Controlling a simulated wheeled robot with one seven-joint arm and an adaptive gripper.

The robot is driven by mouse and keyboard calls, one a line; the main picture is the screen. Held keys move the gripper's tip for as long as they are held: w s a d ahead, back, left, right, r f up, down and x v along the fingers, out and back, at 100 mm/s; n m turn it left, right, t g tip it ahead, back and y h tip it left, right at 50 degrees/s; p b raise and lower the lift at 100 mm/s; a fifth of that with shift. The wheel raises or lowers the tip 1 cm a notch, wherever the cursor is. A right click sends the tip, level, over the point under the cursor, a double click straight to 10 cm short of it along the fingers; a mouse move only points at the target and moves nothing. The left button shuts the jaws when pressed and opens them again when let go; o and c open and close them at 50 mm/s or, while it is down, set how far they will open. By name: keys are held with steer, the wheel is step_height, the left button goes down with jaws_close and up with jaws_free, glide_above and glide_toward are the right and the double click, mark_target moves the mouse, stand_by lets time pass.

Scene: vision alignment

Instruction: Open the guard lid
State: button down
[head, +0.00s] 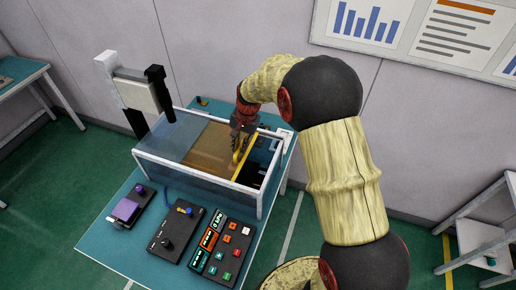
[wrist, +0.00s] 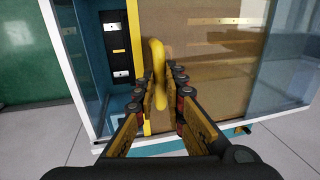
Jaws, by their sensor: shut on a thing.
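The guard lid is a see-through amber panel (head: 203,143) on top of a clear-walled box (head: 190,178) in the head view. A yellow strip runs along its right edge. The lid (wrist: 215,75) fills the middle of the wrist view. Its yellow curved handle (wrist: 157,52) stands between my fingers. My gripper (wrist: 161,80) is shut on the handle, and it also shows over the lid in the head view (head: 239,150). Right of the lid in the head view, a gap shows the dark inside of the box.
The box stands on a teal table (head: 120,238). In front are a button panel (head: 222,250), a black control box (head: 176,235) and a purple-topped device (head: 126,209). A white and black camera-like post (head: 135,92) rises at the box's left. A shelf (head: 485,235) stands at the right.

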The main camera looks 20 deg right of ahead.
steer(key=p, duration=0.2)
glide_above(205, 145)
steer(key=c, duration=2)
jaws_free()
steer(key=shift+o, duration=0.8)
step_height(205, 145, up, 12)
steer(key=s+d, duration=0.1)
steer(key=shift+s+d+f, duration=0.15)
steer(key=shift+s+d, duration=0.15)
steer(key=shift+d, duration=0.05)
